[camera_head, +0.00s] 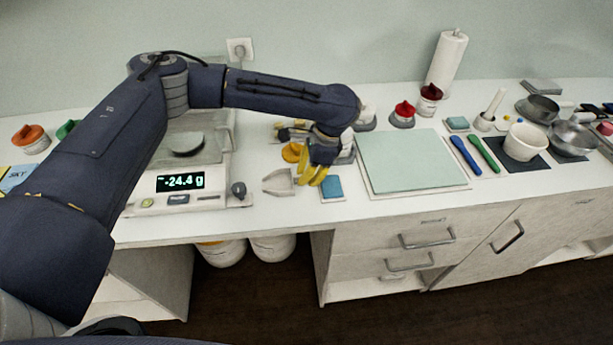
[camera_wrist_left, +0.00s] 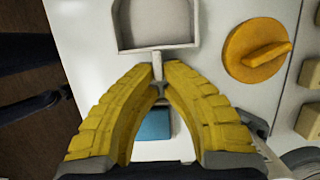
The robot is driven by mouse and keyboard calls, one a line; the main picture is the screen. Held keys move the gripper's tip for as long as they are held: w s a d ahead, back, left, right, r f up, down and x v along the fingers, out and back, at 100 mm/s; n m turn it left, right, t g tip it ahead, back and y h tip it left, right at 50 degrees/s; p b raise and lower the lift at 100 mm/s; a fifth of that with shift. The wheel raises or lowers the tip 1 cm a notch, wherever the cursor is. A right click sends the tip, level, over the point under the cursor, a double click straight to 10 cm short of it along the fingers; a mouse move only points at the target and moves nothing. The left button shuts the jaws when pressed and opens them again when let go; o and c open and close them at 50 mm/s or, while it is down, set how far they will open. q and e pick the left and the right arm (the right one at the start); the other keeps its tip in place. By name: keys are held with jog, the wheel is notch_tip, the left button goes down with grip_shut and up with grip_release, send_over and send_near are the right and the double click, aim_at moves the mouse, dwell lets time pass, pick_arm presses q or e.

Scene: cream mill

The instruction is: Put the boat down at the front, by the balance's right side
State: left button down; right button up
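The boat (camera_head: 279,182) is a pale grey open scoop with a short handle, near the counter's front, just right of the balance (camera_head: 212,180). In the left wrist view the boat (camera_wrist_left: 157,24) is level and looks empty. My left gripper (camera_head: 315,181) has yellow fingers that close around the boat's handle; the fingertips (camera_wrist_left: 158,72) show on both sides of it. Whether the boat's underside touches the counter, I cannot tell. The balance display reads -24.4 g, and its round pan (camera_head: 186,143) is bare. My right gripper is not in view.
A blue block (camera_head: 331,188) lies right of the gripper, close to the green mat (camera_head: 412,160). An orange-yellow lid (camera_head: 293,152) is behind the boat. A dark knob (camera_head: 238,190) stands at the balance's right. The counter's front edge is close.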

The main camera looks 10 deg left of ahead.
pick_arm(q)
jog(key=shift+f, duration=0.15)
jog(key=c, duration=1.6)
grip_release()
jog(key=v, duration=1.2)
